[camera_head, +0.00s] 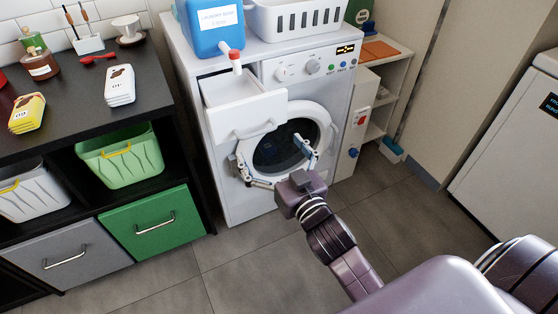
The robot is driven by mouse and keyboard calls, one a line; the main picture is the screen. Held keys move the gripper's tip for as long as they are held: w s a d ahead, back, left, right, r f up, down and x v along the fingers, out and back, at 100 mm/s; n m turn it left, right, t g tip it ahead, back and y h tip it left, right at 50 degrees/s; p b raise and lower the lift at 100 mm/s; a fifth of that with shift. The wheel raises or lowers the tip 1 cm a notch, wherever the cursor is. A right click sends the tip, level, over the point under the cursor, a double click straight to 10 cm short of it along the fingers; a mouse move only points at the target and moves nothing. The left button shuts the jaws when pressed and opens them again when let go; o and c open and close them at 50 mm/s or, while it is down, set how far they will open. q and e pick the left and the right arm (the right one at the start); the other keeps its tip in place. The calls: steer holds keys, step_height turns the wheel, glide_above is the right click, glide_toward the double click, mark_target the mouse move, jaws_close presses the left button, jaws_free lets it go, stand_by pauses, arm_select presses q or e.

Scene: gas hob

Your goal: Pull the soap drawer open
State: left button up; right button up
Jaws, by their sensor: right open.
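The soap drawer (247,114) of the white washing machine (226,190) sticks well out from the upper left of the machine's front. Its open compartment shows from above, and a curved handle (256,132) is on its front. My right gripper (276,161) is open and empty, with its fingers spread wide in front of the round door (326,130). It is below the drawer handle and appears apart from it. My left gripper is not in view.
A blue laundry soap jug (207,30) with a red cap overhangs the drawer from the machine's top, beside a white basket (295,20). A black shelf unit (160,95) with bins stands at left. Grey floor (250,265) is clear in front.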

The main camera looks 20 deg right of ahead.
steer(key=shift+s+d, duration=0.1)
steer(key=shift+s, duration=2.7)
